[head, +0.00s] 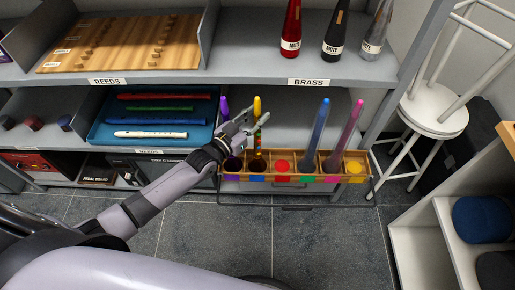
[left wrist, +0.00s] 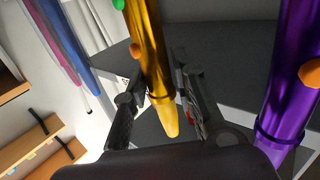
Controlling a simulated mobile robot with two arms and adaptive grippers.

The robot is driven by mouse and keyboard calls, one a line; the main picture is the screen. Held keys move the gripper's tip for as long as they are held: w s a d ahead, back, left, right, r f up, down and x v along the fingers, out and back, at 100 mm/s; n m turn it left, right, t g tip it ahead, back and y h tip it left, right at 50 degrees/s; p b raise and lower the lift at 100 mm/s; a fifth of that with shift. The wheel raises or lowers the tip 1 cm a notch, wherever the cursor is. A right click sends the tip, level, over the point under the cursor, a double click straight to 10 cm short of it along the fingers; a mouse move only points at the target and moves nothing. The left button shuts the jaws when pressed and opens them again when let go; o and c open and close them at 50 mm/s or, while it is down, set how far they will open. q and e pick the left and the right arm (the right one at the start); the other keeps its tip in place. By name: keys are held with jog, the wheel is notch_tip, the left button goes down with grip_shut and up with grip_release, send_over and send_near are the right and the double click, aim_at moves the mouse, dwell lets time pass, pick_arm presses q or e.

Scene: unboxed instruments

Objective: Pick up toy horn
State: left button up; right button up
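Toy horns stand narrow end up in a wooden rack (head: 310,179): a purple horn (head: 224,108), a yellow horn (head: 257,103), a blue horn (head: 319,123) and a pink horn (head: 350,124). My left gripper (head: 257,118) is at the upper part of the yellow horn. The purple horn (left wrist: 290,85) is close beside the gripper there, not held. My right gripper is not in view.
The upper shelf (head: 262,62) has a wooden board (head: 125,42) and dark, red and clear bottles labelled MUTE (head: 337,35). A blue tray (head: 110,134) of recorders lies left of the rack. A white stool (head: 432,115) stands at right. Floor in front is clear.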

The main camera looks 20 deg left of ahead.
pick_arm(q)
grip_shut()
jog(key=shift+r, duration=0.1)
dwell(0.5)
notch_tip(320, 180, up, 20)
jog(key=p, duration=0.2)
dwell(0.4)
